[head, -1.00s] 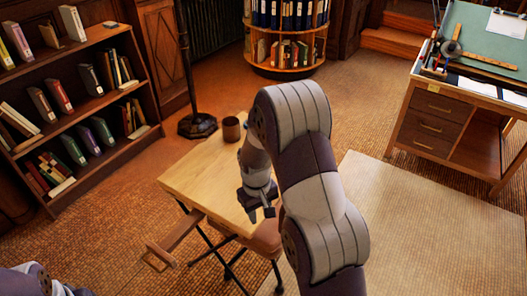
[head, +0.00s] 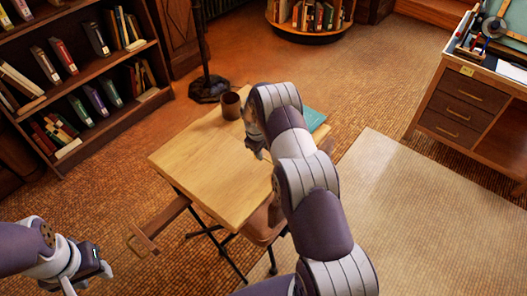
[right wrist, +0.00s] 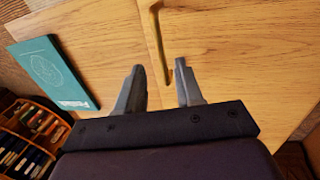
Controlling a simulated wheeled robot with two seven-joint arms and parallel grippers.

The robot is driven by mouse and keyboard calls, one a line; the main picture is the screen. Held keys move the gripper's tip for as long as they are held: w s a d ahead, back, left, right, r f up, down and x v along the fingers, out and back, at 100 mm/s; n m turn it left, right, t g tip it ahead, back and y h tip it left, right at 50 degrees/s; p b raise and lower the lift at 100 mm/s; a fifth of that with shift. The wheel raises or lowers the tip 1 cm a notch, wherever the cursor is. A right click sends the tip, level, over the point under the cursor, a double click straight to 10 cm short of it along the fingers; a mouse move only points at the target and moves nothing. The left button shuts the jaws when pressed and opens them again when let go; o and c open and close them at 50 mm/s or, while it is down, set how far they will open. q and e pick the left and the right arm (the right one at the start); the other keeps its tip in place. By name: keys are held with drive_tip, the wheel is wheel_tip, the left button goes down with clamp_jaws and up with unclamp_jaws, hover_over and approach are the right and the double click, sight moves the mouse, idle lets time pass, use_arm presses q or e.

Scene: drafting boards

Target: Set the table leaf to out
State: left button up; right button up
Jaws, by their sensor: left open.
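The pale wooden table (head: 205,160) stands in the middle of the head view, its top flat. A wooden bar with a loop-shaped end (head: 146,240) juts out from its left side. In the right wrist view a seam crosses the tabletop (right wrist: 230,50), with a slim curved wooden piece (right wrist: 157,40) along it. My right gripper (right wrist: 158,68) is open over the top; the lower end of that piece lies between its fingertips, with gaps visible. In the head view the right gripper (head: 258,153) is partly hidden by my arm. My left gripper (head: 98,272) is open and empty, lower left of the bar.
A brown mug (head: 231,105) stands at the table's far corner. A teal book (right wrist: 55,73) lies at the table's edge. A chair (head: 262,225) is partly under the table. A lamp base (head: 209,89), a bookshelf (head: 158,95) and a desk (head: 465,105) stand around.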

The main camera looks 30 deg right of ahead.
drive_tip(key=shift+s+f, duration=0.1)
drive_tip(key=shift+f, duration=1)
clamp_jaws()
idle(0.6)
